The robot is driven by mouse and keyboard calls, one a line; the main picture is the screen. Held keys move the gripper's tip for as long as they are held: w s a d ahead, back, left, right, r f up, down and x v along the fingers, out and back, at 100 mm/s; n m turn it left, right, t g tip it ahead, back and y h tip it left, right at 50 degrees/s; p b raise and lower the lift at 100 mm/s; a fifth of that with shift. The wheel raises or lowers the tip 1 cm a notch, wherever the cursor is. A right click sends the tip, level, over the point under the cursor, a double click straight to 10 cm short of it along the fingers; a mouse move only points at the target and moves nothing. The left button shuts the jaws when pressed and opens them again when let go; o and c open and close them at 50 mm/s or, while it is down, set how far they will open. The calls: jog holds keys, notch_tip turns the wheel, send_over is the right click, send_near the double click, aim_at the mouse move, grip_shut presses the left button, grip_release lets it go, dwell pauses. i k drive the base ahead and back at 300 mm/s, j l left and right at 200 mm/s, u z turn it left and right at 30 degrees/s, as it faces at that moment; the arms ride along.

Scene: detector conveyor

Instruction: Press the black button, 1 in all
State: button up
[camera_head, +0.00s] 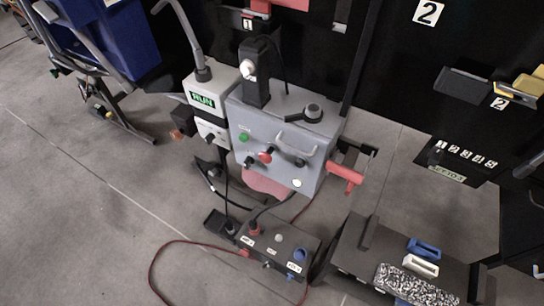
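A grey control box (270,118) stands at the centre of the head view. Its sloping front carries a green button (244,137), a red button (266,156), a white button (297,183) and a small black control (249,161) at the lower left. A second small black control (300,162) sits at the right, below a grey handle (292,146). I cannot tell from this size which black control is a push button or whether it is pressed. My gripper is not in view.
A white unit reading RUN (204,102) adjoins at left. A red handle (344,175) juts out at right. A dark cabled box (278,246) sits below.

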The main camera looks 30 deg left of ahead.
aim_at(300, 162)
jog(key=i+j, duration=0.25)
jog(key=j, duration=0.2)
jog(key=i+j, duration=0.25)
jog(key=j, duration=0.2)
jog(key=i+j, duration=0.25)
jog(key=j, duration=0.15)
